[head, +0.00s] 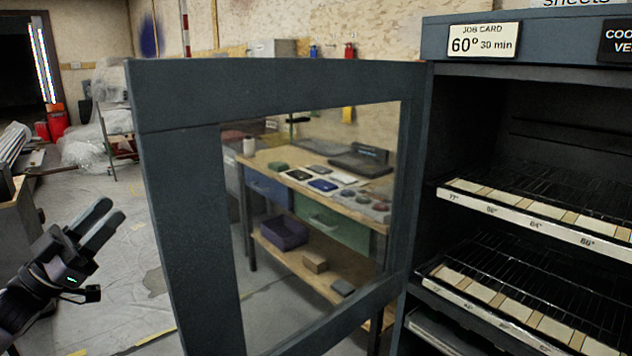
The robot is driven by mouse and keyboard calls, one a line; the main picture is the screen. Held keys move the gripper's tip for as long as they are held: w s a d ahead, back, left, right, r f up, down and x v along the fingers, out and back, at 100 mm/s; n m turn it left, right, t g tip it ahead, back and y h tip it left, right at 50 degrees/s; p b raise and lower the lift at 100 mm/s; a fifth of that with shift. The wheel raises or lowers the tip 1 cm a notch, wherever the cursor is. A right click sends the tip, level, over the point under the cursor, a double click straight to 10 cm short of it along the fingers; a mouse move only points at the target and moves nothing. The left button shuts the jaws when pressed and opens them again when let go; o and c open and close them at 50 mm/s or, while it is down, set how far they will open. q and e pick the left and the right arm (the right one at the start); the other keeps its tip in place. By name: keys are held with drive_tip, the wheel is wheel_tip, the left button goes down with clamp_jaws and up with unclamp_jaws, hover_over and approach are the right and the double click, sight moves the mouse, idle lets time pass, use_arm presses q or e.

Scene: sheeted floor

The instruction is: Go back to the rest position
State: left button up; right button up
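My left gripper (114,211) is at the lower left of the head view, over the floor and left of the open oven door. Its two dark fingers point up and right, nearly side by side, with nothing visible held. I cannot tell whether they are apart or shut. My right gripper is not in view. The grey framed door (180,210) with a clear window stands swung open, hinged on the left side of the dark cabinet (418,200).
The cabinet holds wire shelves (540,185) with numbered front strips and a job card (484,40) above. Through the window shows a workbench (262,160) with several small items and a purple bin (284,234). Plastic-wrapped stuff (84,152) lies at back left. Floor left of the door is mostly clear.

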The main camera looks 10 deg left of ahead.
use_arm(q)
drive_tip(key=w+a+f+n+g+y, duration=0.2)
drive_tip(key=a+f+n+y, duration=0.1)
drive_tip(key=a+f+y, duration=0.6)
drive_tip(key=w+a+f+n+g+y, duration=0.25)
drive_tip(key=a+f+y, duration=0.3)
drive_tip(key=y, duration=0.65)
drive_tip(key=s+d+f+g+h, duration=0.1)
drive_tip(key=s+d+f+h, duration=0.1)
drive_tip(key=s+d+f, duration=0.45)
drive_tip(key=s+d+f+g+h, duration=0.1)
drive_tip(key=s+d+f+h, duration=0.15)
drive_tip(key=d+f, duration=0.7)
drive_tip(key=s+d+f+g+h, duration=0.1)
drive_tip(key=s+d+f+h, duration=0.1)
drive_tip(key=s+d+f, duration=0.45)
drive_tip(key=s+d+f+n+g+h, duration=0.2)
drive_tip(key=s+d+f+n, duration=0.15)
drive_tip(key=s+d, duration=0.85)
drive_tip(key=shift+m, duration=0.3)
drive_tip(key=r+p, duration=0.2)
drive_tip(key=w+d+r+p, duration=0.1)
drive_tip(key=p, duration=0.1)
drive_tip(key=r+p, duration=0.2)
drive_tip(key=p, duration=0.1)
drive_tip(key=shift+w+d+r, duration=0.15)
drive_tip(key=shift+d+r, duration=0.15)
drive_tip(key=shift+d, duration=0.05)
